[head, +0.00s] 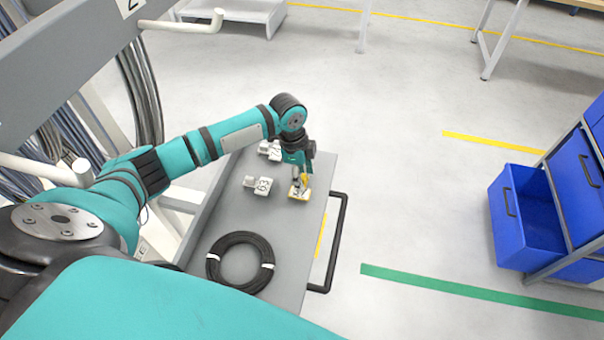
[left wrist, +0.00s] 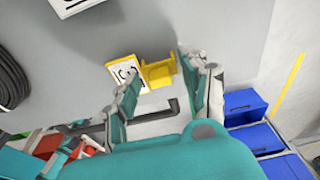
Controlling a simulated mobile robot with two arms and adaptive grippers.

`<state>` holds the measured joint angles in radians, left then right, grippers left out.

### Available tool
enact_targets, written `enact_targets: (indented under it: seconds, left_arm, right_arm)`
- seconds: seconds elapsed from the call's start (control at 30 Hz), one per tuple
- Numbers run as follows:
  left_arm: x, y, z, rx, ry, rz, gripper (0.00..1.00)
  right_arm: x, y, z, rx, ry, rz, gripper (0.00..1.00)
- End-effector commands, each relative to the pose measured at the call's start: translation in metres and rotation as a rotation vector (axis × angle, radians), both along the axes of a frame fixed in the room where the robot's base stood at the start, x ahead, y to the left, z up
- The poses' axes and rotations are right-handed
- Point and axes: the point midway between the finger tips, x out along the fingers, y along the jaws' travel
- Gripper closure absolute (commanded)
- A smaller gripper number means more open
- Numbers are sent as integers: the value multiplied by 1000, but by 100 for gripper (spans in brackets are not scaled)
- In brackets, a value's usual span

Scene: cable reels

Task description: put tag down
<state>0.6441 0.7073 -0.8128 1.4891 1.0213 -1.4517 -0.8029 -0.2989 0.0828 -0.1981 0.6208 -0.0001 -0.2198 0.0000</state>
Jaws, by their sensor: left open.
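A yellow tag with a white marked face (head: 299,193) appears to rest on the grey cart top (head: 225,222), near its right edge. In the left wrist view its white face (left wrist: 124,74) and yellow clip part (left wrist: 159,73) show between my fingers. My left gripper (head: 301,179) is open, pointing down just over the tag, with a finger on either side. It also shows in the left wrist view (left wrist: 152,80). Whether a finger touches the tag I cannot tell. My right gripper is not in view.
Two white tags, one nearer (head: 257,185) and one farther (head: 270,149), sit on the cart left of the gripper. A black cable coil (head: 240,262) lies at the near end. The cart has a black handle (head: 340,240). Blue bins (head: 528,215) stand right, across clear floor.

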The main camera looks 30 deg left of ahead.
Motion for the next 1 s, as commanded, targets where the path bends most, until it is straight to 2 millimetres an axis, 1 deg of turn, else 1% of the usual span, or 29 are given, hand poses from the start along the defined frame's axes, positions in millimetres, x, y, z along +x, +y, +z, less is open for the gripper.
enact_targets:
  seconds: [0.17,0.4,0.5,0.6,0.7,0.8,1.0]
  left_arm:
    - [1,3,19,1,-4,0,54]
    - [-1,10,70,0,-6,0,54]
    - [-2,13,90,0,-5,1,54]
    - [-3,15,105,-1,-3,0,54]
    - [-4,16,115,0,-2,0,54]
    - [-4,17,120,-1,-1,0,54]
    - [-4,17,122,-1,0,1,54]
  right_arm:
    - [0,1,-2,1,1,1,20]
    - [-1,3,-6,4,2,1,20]
    - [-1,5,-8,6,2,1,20]
    - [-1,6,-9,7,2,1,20]
    - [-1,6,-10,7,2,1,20]
    - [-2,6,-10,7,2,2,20]
    - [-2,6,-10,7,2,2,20]
